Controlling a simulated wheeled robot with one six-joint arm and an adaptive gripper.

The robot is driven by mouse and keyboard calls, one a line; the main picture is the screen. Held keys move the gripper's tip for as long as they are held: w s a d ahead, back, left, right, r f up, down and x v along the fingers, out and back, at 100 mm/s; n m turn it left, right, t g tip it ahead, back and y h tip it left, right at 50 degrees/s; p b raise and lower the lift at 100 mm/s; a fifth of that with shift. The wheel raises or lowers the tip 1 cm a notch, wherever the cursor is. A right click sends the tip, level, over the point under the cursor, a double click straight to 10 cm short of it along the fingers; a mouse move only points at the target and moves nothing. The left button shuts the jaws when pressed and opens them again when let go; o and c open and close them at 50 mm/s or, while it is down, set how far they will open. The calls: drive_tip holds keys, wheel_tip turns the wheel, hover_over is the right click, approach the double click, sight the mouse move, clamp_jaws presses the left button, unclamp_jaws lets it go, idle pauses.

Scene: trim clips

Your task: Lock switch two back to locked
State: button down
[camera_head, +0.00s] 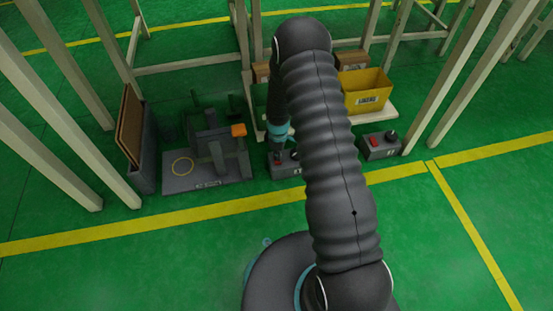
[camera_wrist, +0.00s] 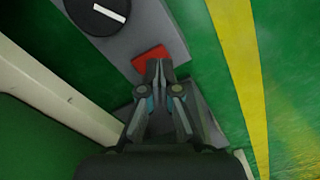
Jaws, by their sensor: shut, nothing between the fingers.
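In the wrist view, a grey switch box (camera_wrist: 119,50) carries a round black knob (camera_wrist: 98,14) with a white pointer line, cut off by the top edge. A red rocker or button (camera_wrist: 152,56) is on the same box. My gripper (camera_wrist: 160,66) is shut and empty, its tips at the red part's lower edge; I cannot tell whether they touch. In the head view, my wrist is over the left switch box (camera_head: 284,171), partly hidden by my arm. A second switch box (camera_head: 381,150) with a red part and a black knob stands to the right. Labels are too small to read.
A yellow bin (camera_head: 366,92) sits on a low shelf behind the boxes. A grey fixture plate (camera_head: 208,180) with uprights and an orange block is at left. Pale rack posts (camera_head: 447,75) stand on both sides. Green floor with yellow lines is clear in front.

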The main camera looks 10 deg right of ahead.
drive_tip(key=shift+f+b, duration=0.9)
drive_tip(key=shift+f, duration=0.35)
idle(0.7)
drive_tip(key=shift+r, duration=0.1)
drive_tip(key=shift+r+p, duration=1.85)
drive_tip(key=shift+r, duration=1.6)
